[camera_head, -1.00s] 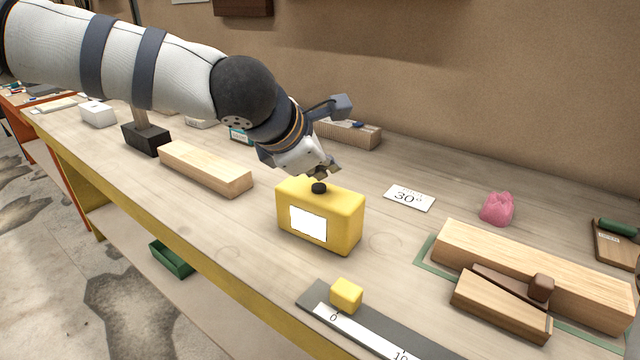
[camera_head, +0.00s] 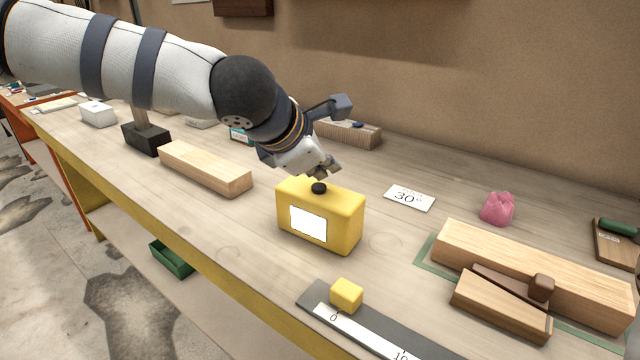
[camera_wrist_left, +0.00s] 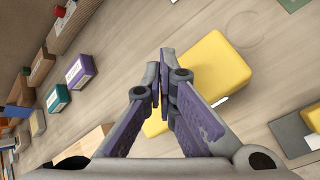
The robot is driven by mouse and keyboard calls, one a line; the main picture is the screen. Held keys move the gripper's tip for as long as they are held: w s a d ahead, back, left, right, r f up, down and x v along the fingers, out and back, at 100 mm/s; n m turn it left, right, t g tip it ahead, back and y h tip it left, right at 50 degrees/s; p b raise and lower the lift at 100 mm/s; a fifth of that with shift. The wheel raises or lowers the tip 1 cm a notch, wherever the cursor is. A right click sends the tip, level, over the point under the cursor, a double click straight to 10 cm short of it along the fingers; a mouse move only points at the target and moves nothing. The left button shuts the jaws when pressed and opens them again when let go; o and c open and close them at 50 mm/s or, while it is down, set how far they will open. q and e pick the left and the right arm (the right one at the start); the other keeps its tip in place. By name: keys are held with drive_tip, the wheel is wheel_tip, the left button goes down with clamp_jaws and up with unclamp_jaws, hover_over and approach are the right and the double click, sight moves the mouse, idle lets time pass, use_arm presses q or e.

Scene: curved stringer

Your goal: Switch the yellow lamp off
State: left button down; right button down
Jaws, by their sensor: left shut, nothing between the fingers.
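The yellow lamp (camera_head: 338,232) is a boxy yellow block with a bright white front panel (camera_head: 308,223) and a round black knob (camera_head: 319,188) on top. It stands upright on the workbench. My left gripper (camera_head: 325,172) is shut and empty, just above and behind the knob; whether it touches the lamp I cannot tell. In the left wrist view the closed fingers (camera_wrist_left: 165,75) lie in front of the lamp (camera_wrist_left: 222,65), hiding part of its top and the knob. My right gripper is not in view.
A small yellow cube (camera_head: 346,294) sits by a ruler strip (camera_head: 375,335) in front. Wooden blocks (camera_head: 540,270) lie at right, a pink lump (camera_head: 497,208) and a "30" card (camera_head: 409,198) behind. A long wooden block (camera_head: 205,168) lies left. Bare bench surrounds the lamp.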

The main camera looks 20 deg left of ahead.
sight(322, 188)
use_arm(q)
drive_tip(key=shift+f, duration=0.45)
drive_tip(key=shift+f, duration=0.2)
idle(0.3)
drive_tip(key=shift+r, duration=0.65)
drive_tip(key=shift+r, duration=0.1)
wheel_tip(322, 188, up, 6)
drive_tip(key=shift+f, duration=0.1)
